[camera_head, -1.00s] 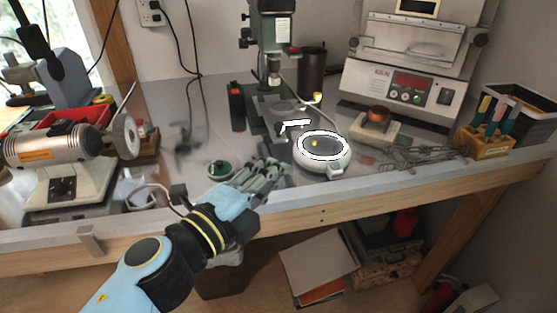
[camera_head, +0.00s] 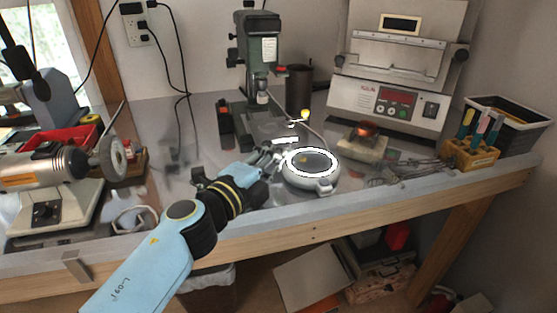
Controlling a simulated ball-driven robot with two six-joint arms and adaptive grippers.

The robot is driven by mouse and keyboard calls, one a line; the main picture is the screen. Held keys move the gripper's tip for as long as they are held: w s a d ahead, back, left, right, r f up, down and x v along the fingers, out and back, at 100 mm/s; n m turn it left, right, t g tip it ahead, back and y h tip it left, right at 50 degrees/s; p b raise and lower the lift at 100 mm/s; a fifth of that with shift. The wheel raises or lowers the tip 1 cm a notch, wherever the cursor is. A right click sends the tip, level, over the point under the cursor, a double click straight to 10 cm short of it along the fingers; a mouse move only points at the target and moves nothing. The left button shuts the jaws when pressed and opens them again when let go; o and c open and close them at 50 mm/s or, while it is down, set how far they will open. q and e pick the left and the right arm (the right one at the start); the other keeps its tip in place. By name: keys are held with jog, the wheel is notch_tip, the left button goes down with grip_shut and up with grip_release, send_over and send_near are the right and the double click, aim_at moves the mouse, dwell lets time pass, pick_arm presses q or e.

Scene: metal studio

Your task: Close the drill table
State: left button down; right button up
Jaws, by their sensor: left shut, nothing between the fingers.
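The green drill press (camera_head: 258,50) stands at the back middle of the bench. Its grey table (camera_head: 268,124) lies low in front of its column, with a small white bar (camera_head: 285,139) at the front edge. My left gripper (camera_head: 272,153) is shut and empty, just in front of the drill table and left of the round grey ring lamp (camera_head: 311,163). Its fingertips are small and overlap the table's front area, so I cannot tell whether they touch anything. My right gripper is not in view.
A bench grinder (camera_head: 50,175) stands at left. A dark cup (camera_head: 298,90), a kiln-like unit (camera_head: 395,95), a tool holder (camera_head: 472,155) and a black bin (camera_head: 515,125) are at the back and right. The bench's front edge runs beneath my arm.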

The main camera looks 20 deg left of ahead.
aim_at(264, 140)
pick_arm(q)
jog(key=shift+a, duration=0.1)
jog(key=w+a, duration=0.3)
jog(key=w, duration=0.2)
jog(key=w+a, duration=0.2)
jog(key=w, duration=0.1)
jog(key=shift+w+a+b, duration=0.25)
jog(key=shift+a+b, duration=0.05)
